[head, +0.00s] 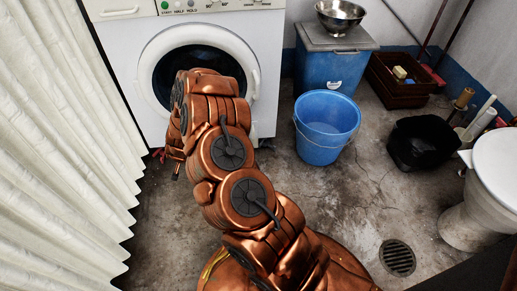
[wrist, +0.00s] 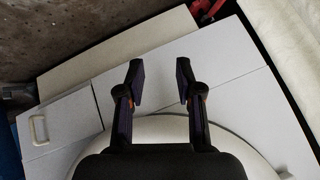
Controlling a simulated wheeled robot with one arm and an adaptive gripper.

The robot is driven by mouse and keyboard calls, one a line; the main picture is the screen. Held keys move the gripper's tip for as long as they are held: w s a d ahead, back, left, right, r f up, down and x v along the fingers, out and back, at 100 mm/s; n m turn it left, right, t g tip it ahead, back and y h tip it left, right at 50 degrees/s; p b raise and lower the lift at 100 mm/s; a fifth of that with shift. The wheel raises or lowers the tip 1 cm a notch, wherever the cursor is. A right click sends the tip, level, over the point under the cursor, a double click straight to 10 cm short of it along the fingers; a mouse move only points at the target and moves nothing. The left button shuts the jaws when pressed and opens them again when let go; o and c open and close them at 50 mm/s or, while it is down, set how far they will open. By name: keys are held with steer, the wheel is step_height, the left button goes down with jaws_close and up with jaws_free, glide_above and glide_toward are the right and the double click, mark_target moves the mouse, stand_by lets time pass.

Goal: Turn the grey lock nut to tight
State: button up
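I cannot make out a grey lock nut in either view. My gripper (wrist: 160,75) is open and empty in the wrist view, its two dark fingers apart over the white front of the washing machine (wrist: 240,80). The round door rim (wrist: 230,145) lies behind the gripper's base. In the head view my arm reaches to the washing machine (head: 272,60) and covers part of its door; the gripper itself is hidden there. A small red part (head: 158,153) shows at the machine's lower left, and a red part (wrist: 237,12) also shows at the top of the wrist view.
A blue bucket (head: 325,140) stands right of the machine, before a blue bin (head: 333,72) with a metal bowl (head: 340,14) on its lid. A black tub (head: 424,143) and a toilet (head: 480,195) are at right. A white curtain (head: 60,140) hangs at left. Some floor is clear.

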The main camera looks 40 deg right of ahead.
steer(key=s+d+f+m+g+h+b, duration=0.1)
steer(key=s+d+f+h, duration=0.25)
steer(key=d, duration=0.45)
steer(key=s+d+f+m+h, duration=0.1)
steer(key=s+d+f+h, duration=0.1)
steer(key=d+f, duration=0.4)
steer(key=m+g+h+b, duration=0.1)
steer(key=h+b, duration=0.1)
steer(key=h, duration=0.2)
glide_toward(263, 141)
steer(key=shift+a+f+b+x, duration=0.15)
steer(key=shift+b+x, duration=0.25)
steer(key=shift+x, duration=0.55)
steer(key=shift+a+f+b+x, duration=0.15)
steer(key=shift+b+x, duration=0.25)
steer(key=shift+x, duration=0.5)
steer(key=shift+f+b+x, duration=0.15)
steer(key=shift+b+x, duration=0.25)
steer(key=shift+x, duration=0.55)
steer(key=shift+w, duration=0.2)
steer(key=shift+c, duration=0.2)
jaws_close()
